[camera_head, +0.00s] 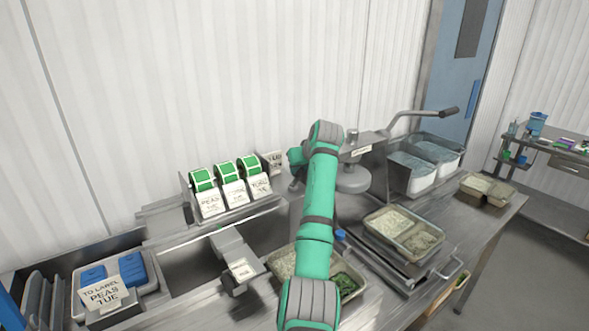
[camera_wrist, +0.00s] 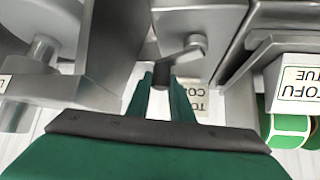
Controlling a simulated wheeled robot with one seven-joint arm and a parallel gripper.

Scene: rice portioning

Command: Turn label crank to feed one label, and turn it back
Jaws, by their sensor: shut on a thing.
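The label crank (camera_wrist: 178,53) shows in the wrist view as a short grey arm with a dark grip at its end. My gripper (camera_wrist: 162,82) has its two green fingers shut around the dark grip. In the head view, the gripper's fingers and the crank are hidden behind my green arm. Several label rolls with green labels (camera_head: 227,174) stand in a row on a holder to the left of my arm, with cards in front. The tofu roll (camera_wrist: 288,130) and its card (camera_wrist: 300,88) show at the right of the wrist view.
A press with a long handle (camera_head: 430,113) stands right of my arm, with clear tubs (camera_head: 425,150) beside it. Filled trays (camera_head: 405,230) lie on the counter. A bin with blue-topped items and a peas card (camera_head: 105,293) is at the lower left. Grey fixtures crowd the gripper.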

